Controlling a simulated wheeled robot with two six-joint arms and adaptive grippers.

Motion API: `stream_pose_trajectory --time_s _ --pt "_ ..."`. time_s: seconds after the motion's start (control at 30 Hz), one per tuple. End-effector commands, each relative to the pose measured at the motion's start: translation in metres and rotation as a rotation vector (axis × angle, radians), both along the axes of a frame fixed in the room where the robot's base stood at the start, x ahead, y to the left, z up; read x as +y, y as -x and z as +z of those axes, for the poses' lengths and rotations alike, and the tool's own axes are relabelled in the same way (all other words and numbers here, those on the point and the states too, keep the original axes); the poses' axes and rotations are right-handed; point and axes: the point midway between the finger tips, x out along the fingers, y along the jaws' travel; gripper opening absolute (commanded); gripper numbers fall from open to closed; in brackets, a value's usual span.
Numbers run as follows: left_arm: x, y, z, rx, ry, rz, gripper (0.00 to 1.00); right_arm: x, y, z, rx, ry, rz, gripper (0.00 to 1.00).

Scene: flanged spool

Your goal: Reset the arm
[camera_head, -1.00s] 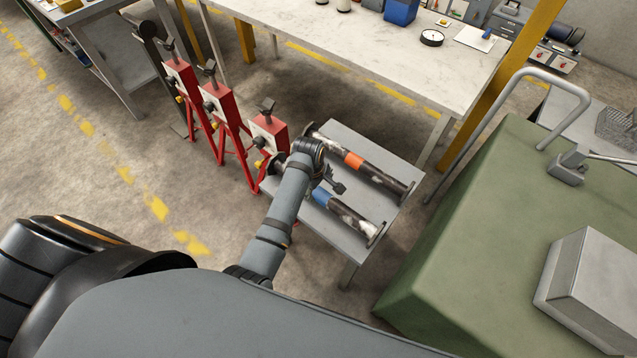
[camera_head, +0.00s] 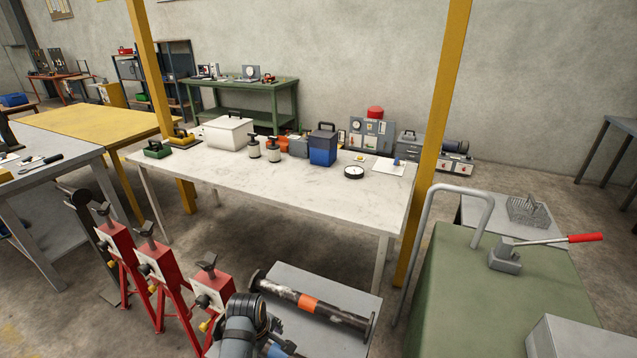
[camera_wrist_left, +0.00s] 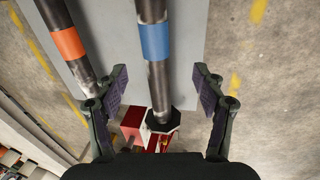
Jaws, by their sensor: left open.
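My left gripper (camera_wrist_left: 162,84) is open and empty in the left wrist view. Its two fingers stand either side of the blue-banded spool (camera_wrist_left: 155,42), with a gap on each side. I cannot tell how high above it they are. This dark spool lies on a small grey table (camera_head: 335,288) and ends in a black flange (camera_wrist_left: 162,119). An orange-banded spool (camera_head: 312,305) lies on the same table, and it also shows in the left wrist view (camera_wrist_left: 68,42). In the head view my left arm covers the near table corner. My right gripper is not in view.
Red stands (camera_head: 160,264) stand in a row left of the small table. A long white-topped table (camera_head: 270,185) with boxes and bottles is behind. A green machine (camera_head: 470,295) with a grey rail is close on the right. A yellow post (camera_head: 432,150) rises behind.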

Motion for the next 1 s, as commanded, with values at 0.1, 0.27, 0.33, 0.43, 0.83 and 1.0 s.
stream_pose_trajectory --time_s 0.1,0.27,0.33,0.43,0.83,1.0 --pt "0.029 0.037 -0.001 -0.024 -0.084 -0.194 0.70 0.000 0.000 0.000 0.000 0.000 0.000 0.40" --pt "0.059 0.084 0.012 -0.059 -0.210 -0.520 0.70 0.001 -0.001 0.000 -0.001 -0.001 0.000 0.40" --pt "0.066 0.101 0.020 -0.069 -0.255 -0.646 0.70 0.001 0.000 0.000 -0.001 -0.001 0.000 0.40" --pt "0.073 0.122 0.032 -0.077 -0.313 -0.809 0.70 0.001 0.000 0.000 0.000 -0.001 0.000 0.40" --pt "0.080 0.158 0.034 -0.081 -0.425 -1.195 0.70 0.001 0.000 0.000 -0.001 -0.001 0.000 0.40" --pt "0.085 0.152 -0.012 -0.064 -0.413 -1.191 0.70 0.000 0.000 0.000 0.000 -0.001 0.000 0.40"
